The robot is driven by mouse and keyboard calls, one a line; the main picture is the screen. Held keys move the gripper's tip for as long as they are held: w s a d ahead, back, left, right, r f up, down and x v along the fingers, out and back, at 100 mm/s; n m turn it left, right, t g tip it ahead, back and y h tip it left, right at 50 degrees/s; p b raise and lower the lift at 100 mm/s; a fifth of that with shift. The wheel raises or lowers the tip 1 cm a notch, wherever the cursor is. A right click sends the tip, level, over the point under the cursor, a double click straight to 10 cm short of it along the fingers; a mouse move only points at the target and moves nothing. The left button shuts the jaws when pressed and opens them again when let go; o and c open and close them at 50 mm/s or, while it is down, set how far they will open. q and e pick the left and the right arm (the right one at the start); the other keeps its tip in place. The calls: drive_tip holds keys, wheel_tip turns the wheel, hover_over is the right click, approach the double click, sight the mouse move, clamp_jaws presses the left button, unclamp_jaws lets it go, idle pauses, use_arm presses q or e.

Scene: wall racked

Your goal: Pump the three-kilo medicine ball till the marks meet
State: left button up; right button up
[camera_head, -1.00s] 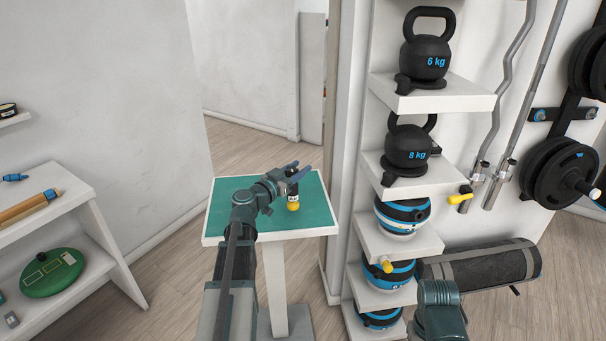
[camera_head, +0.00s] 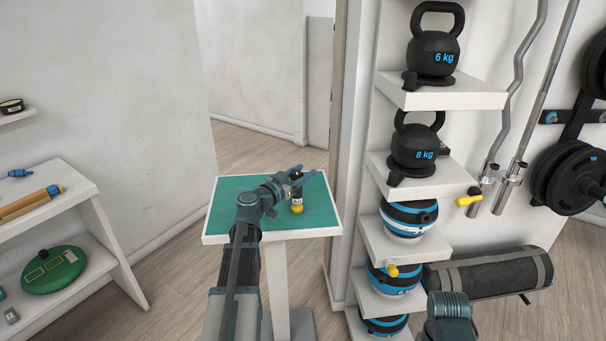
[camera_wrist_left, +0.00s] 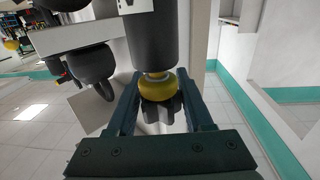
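My left gripper (camera_head: 301,178) is over the green-topped table. Its fingers are closed on both sides of the yellow collar of a small dark bottle (camera_head: 297,199) with a white label and a yellow end. In the left wrist view, which is upside down, the bottle's dark body (camera_wrist_left: 154,40) lies beyond the yellow collar. I cannot tell whether its base touches the table. Banded black, blue and white medicine balls sit on the rack: an upper ball (camera_head: 408,218), a middle ball (camera_head: 398,283) and a low ball (camera_head: 384,326). Their weight marks are unreadable.
The green-topped table (camera_head: 235,208) is otherwise clear. Kettlebells marked 6 kg (camera_head: 434,58) and 8 kg (camera_head: 415,150) stand above the balls. Yellow-ended pieces (camera_head: 469,201) stick out by the shelves.

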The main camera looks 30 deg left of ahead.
sight(293, 176)
use_arm(q)
drive_tip(key=shift+o, duration=1.4)
drive_tip(key=shift+s+f, duration=0.1)
drive_tip(key=shift+s, duration=0.2)
drive_tip(key=s, duration=0.3)
drive_tip(key=s+a+r+p, duration=0.1)
drive_tip(key=s, duration=0.1)
drive_tip(key=s+a, duration=0.1)
drive_tip(key=s, duration=0.7)
drive_tip(key=shift+a, duration=0.2)
